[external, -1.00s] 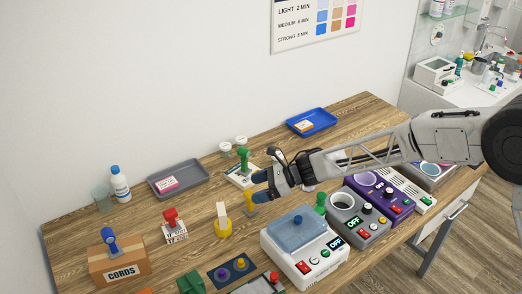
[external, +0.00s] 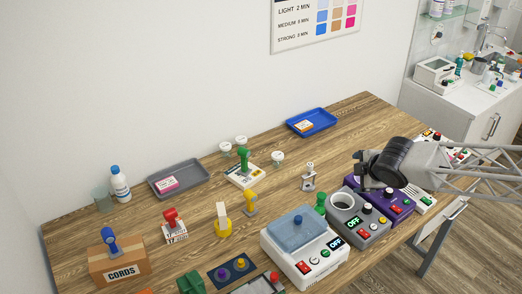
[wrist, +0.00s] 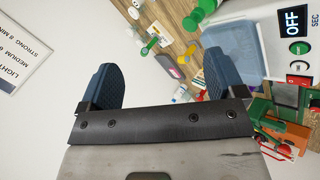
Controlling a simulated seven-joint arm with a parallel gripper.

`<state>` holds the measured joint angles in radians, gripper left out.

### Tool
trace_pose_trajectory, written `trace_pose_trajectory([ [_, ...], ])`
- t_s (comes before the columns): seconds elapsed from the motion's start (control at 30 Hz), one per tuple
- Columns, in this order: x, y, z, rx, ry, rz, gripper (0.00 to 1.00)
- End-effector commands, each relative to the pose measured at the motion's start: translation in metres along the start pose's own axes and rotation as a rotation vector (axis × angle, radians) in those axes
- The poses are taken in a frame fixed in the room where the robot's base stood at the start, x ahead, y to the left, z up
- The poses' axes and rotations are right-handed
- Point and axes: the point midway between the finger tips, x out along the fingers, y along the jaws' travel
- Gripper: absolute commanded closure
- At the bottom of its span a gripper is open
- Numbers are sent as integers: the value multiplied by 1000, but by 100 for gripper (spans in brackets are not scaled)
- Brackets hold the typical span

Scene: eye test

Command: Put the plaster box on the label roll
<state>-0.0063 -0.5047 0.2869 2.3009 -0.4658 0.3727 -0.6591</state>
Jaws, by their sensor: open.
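My gripper (external: 361,170) is open and empty above the right part of the bench, near the purple device. In the wrist view its blue fingers (wrist: 160,82) stand wide apart with nothing between them. A small pink and white box (external: 170,183) lies in the grey tray at the left. A small orange and white box (external: 305,126) lies in the blue tray at the back. I cannot tell which is the plaster box. Small white round items (external: 278,157) stand near the green-handled stamp; I cannot tell whether one is the label roll.
The grey tray (external: 192,169) and blue tray (external: 325,115) stand along the wall side. A white device with a blue lid (external: 295,235), a grey device (external: 358,229) and a purple device (external: 393,207) line the front. Stamps, a bottle (external: 120,184) and a carton (external: 120,267) crowd the left.

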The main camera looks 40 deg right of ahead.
Motion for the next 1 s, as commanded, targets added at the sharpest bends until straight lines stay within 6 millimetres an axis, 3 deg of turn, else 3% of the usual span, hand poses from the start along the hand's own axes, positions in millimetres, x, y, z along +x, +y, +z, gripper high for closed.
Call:
trace_pose_trajectory([
  [0.2, -57, -70, 46, 547, -160, -189, 11],
  [0.43, -101, -131, 68, 937, -307, -346, 11],
  [0.63, -114, -150, 72, 1052, -359, -396, 11],
  [1.0, -114, -151, 72, 1055, -362, -398, 11],
])
